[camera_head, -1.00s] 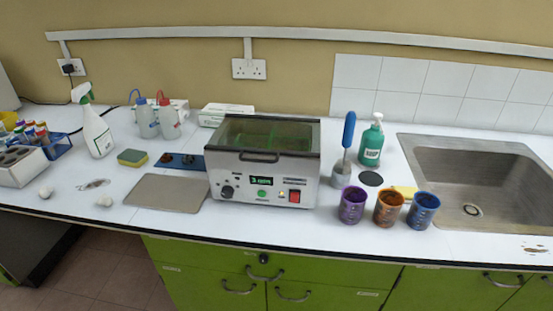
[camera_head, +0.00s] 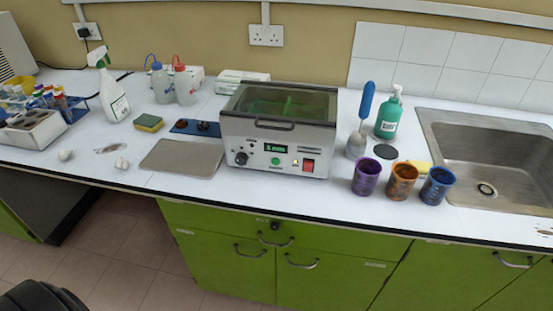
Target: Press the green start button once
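The metal bath machine (camera_head: 262,138) with a see-through lid stands in the middle of the bench, lid shut. On its front panel are a lit green display (camera_head: 275,148), a small round green button (camera_head: 276,161) just below the display, a black knob (camera_head: 241,158) to the left and a red switch (camera_head: 308,165) to the right. Nothing touches the green button. Neither of my grippers can be made out in the head view. A dark rounded shape shows at the bottom left corner; I cannot tell which part it is.
A flat grey plate (camera_head: 181,158) lies left of the machine. Purple (camera_head: 366,177), orange (camera_head: 402,181) and blue (camera_head: 437,186) cups stand to its right, near a green pump bottle (camera_head: 389,116) and the sink (camera_head: 480,150). Green cabinets (camera_head: 340,268) are below. The space before the machine is clear.

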